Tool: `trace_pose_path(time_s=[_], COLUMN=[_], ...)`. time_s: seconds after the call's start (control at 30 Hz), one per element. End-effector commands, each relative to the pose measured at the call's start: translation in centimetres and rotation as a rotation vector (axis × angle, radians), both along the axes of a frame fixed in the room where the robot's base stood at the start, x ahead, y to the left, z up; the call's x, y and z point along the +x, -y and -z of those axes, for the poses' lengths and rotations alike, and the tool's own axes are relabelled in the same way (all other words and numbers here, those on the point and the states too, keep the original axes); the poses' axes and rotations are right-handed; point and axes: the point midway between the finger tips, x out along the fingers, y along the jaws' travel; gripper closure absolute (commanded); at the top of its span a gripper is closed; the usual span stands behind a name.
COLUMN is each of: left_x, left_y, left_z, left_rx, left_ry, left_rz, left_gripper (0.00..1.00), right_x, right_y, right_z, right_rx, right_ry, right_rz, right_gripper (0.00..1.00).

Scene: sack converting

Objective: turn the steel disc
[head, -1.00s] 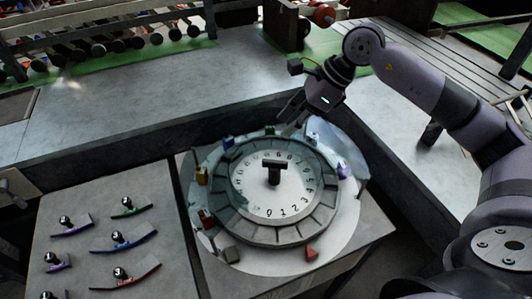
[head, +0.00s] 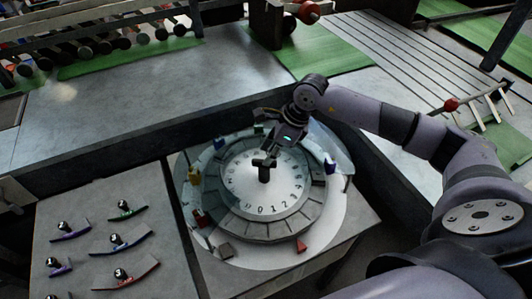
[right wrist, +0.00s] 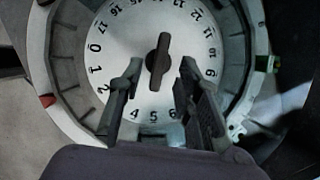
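The steel disc (head: 238,180) is a pale round dial with numbers around its rim, set inside a grey segmented ring. A black bar handle (head: 264,174) stands at its centre. My right gripper (head: 264,150) is over the disc, just behind and above the handle. In the right wrist view the disc (right wrist: 120,40) fills the upper middle, and the handle (right wrist: 158,62) lies between the fingertips of my right gripper (right wrist: 162,72). The fingers are open, with a gap on each side of the handle; whether they reach its height I cannot tell. My left gripper is not seen.
Small coloured blocks stand around the ring (head: 265,230), among them a yellow one (head: 194,175), a blue one (head: 330,166) and a red one (head: 301,246). A side table (head: 170,225) at left holds several knobbed curved pieces. A grey bench (head: 120,105) runs behind.

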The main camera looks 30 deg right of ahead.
Motion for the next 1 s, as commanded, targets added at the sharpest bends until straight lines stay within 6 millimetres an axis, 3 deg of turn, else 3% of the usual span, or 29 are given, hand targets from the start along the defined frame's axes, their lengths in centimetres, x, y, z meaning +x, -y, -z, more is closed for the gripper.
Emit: trace_pose_path(time_s=[0.2, 0.57, 1.0], left_x=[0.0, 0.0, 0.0], left_y=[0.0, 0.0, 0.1], left_z=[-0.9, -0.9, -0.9], left_rx=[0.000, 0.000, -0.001], left_ry=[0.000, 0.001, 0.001], left_rz=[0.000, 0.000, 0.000], left_gripper=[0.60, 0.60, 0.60], right_x=[0.5, 0.7, 0.7], right_y=[-0.9, -1.0, -1.0], right_z=[2.3, 2.9, 2.9], right_rx=[0.001, -0.001, 0.000], right_ry=[-0.002, 0.001, 0.000], right_rz=[-0.001, -0.001, -0.001], right_gripper=[0.68, 0.68, 0.97])
